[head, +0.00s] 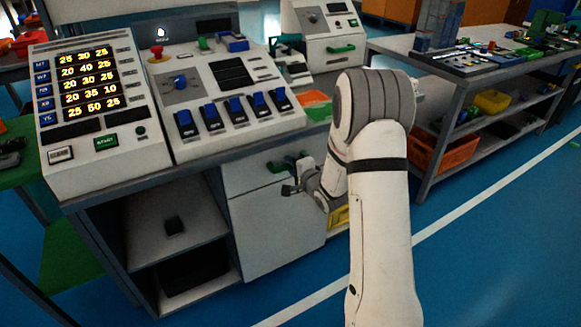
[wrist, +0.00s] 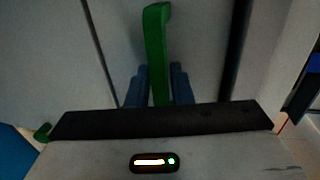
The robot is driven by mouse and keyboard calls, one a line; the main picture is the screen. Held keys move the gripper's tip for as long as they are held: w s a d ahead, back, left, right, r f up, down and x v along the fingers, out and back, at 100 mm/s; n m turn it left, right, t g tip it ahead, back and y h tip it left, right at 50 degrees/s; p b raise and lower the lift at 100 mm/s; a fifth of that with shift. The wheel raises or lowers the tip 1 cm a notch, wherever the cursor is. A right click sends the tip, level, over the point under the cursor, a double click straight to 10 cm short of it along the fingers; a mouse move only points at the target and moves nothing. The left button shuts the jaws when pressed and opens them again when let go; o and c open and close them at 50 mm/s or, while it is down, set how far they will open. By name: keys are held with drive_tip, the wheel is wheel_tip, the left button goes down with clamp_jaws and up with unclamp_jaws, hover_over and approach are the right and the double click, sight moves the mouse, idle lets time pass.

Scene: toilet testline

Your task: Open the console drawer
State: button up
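The console (head: 215,105) stands at left in the head view, with a light grey drawer front (head: 245,177) under its sloped panel. The drawer looks closed. Its green handle (head: 277,167) runs sideways there and shows upright in the wrist view (wrist: 157,50). My gripper (head: 288,188) is in front of the drawer, close to the handle. In the wrist view its two blue fingers (wrist: 159,85) stand either side of the handle's lower part, apart, with narrow gaps beside it. The gripper's black body hides the handle's lower end.
Below the drawer is a grey cabinet door (head: 275,230); open shelves (head: 180,225) are to its left. A metal workbench (head: 450,70) with an orange crate (head: 440,152) underneath stands at right. The blue floor (head: 500,250) at right is clear.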

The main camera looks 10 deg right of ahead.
drive_tip(key=shift+w, duration=0.1)
drive_tip(key=shift+c, duration=0.6)
clamp_jaws()
